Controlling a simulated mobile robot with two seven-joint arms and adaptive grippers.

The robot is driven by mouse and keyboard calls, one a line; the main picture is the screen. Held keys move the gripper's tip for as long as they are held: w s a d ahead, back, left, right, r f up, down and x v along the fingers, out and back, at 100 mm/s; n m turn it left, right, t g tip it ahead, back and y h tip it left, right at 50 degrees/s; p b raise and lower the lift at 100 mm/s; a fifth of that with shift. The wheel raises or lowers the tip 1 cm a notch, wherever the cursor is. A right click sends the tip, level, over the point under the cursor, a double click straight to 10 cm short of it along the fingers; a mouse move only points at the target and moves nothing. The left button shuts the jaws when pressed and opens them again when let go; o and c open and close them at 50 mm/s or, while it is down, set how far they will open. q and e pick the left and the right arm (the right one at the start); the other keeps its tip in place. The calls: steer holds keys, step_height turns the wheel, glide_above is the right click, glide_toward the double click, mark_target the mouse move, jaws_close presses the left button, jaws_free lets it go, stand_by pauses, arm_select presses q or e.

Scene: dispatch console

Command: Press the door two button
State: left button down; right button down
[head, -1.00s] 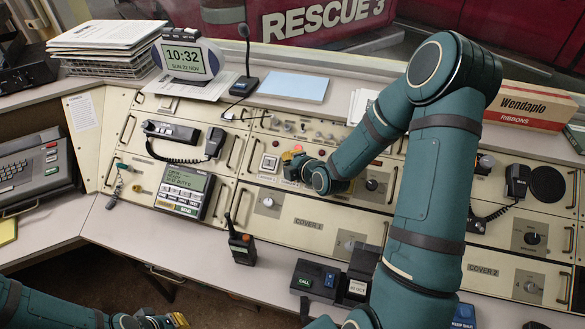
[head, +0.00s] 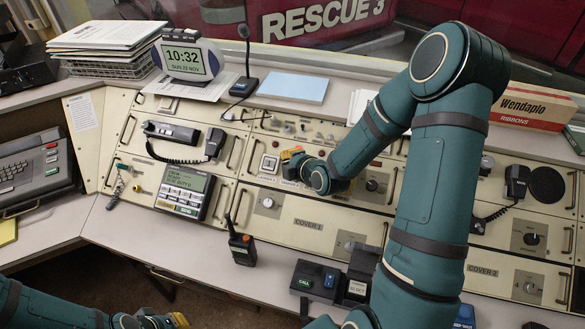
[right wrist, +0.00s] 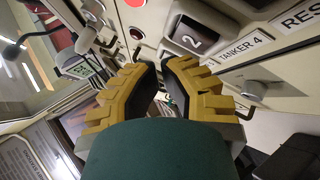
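The fingertips look apart from the button. In the head view my right gripper (head: 291,153) is low over the console panel, right of a pale square button (head: 269,163) whose number I cannot read. My left gripper (head: 170,321) is cut off at the bottom edge.
Small knobs and lamps (head: 305,128) sit behind the right gripper. A corded handset (head: 215,142) and a keypad display (head: 184,190) are to the left. A walkie-talkie (head: 241,246) and a "CALL" box (head: 314,279) stand on the front ledge.

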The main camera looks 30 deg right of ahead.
steer(key=r, duration=0.1)
steer(key=s+a+r, duration=0.1)
steer(key=a+r+p, duration=0.1)
steer(key=r, duration=0.1)
steer(key=shift+s, duration=0.35)
stand_by(0.5)
